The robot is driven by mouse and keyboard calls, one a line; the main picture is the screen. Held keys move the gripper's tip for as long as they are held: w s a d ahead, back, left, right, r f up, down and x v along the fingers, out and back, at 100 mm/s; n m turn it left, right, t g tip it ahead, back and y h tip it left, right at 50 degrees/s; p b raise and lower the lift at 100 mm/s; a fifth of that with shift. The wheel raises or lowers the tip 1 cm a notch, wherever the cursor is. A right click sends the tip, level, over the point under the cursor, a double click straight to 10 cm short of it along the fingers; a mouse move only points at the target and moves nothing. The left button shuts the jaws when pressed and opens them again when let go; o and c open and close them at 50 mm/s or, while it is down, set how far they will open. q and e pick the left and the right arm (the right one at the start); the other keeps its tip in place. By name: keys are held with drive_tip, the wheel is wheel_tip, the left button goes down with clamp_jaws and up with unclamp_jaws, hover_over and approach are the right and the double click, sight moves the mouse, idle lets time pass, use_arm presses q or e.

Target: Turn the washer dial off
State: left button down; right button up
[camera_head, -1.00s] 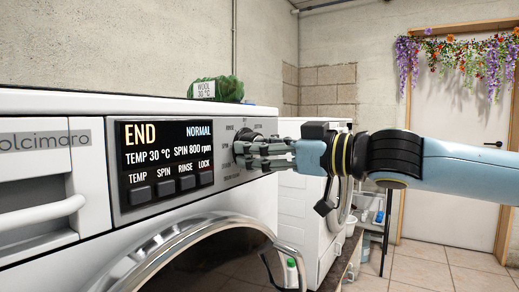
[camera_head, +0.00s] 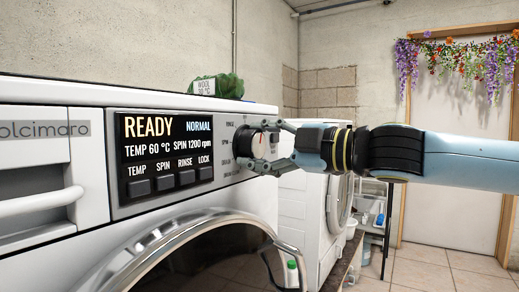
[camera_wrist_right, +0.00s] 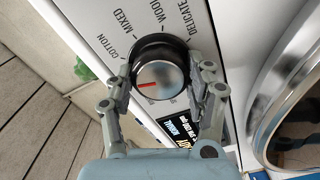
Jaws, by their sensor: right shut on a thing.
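The washer (camera_head: 60,235) has a round silver dial (camera_head: 257,143) at the right of its front panel. My right gripper (camera_head: 262,147) is shut on this dial, with one finger on each side. MIXED, WOOL and DELICATE are printed around the rim. The display (camera_head: 165,140) reads READY, NORMAL, TEMP 60 °C and SPIN 1200 rpm. The fingers hide part of the panel around the dial. My left gripper is out of view.
A row of small buttons (camera_head: 163,183) sits under the display. The round door (camera_head: 205,260) bulges out below the panel. A green bundle with a WOOL tag (camera_head: 228,86) lies on top. A second white machine (camera_head: 300,210) stands behind to the right.

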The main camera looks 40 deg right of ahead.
drive_tip(key=shift+n, duration=1.3)
drive_tip(key=o, duration=1.2)
